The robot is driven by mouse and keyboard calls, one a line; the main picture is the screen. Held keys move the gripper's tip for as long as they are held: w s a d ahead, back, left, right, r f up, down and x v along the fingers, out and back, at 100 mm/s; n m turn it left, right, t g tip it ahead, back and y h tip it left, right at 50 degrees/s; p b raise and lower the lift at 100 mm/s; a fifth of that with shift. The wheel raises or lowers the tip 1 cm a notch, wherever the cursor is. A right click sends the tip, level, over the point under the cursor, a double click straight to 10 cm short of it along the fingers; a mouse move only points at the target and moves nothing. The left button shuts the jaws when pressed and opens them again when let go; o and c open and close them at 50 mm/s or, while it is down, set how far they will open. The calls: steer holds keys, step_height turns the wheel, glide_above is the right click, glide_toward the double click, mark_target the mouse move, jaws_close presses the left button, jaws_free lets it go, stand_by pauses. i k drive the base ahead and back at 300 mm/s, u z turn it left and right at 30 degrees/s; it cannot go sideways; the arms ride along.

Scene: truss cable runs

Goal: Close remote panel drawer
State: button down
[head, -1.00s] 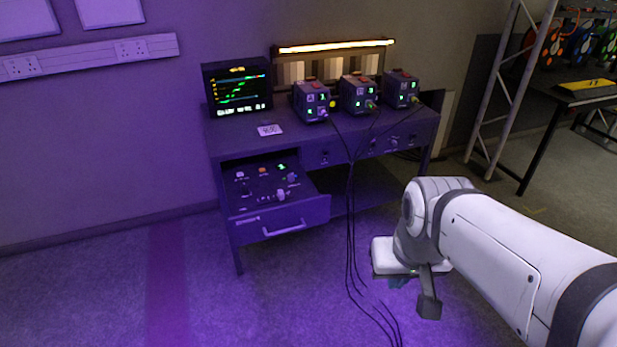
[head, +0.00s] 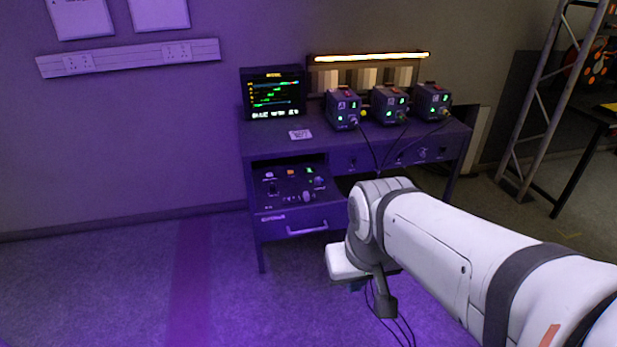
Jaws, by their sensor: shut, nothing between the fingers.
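The remote panel drawer (head: 270,222) is pulled out from the left bay of the dark desk (head: 258,135). Its top panel shows knobs, buttons and a small green display. Its front has a pale horizontal handle (head: 307,229). My gripper (head: 356,285) is low in front of the desk, right of the drawer front and apart from it in the picture. It is shut and empty, pointing down, and mostly hidden behind my wrist.
Three small boxes with green displays (head: 390,104) and a monitor (head: 273,95) stand on the desk. Black cables (head: 374,150) hang from the boxes and pass behind my arm to the floor. A metal truss (head: 545,110) stands at right. The floor left of the desk is clear.

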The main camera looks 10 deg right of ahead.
mark_target(283, 213)
steer(key=z, duration=0.05)
steer(key=i, duration=1)
steer(key=u, duration=0.1)
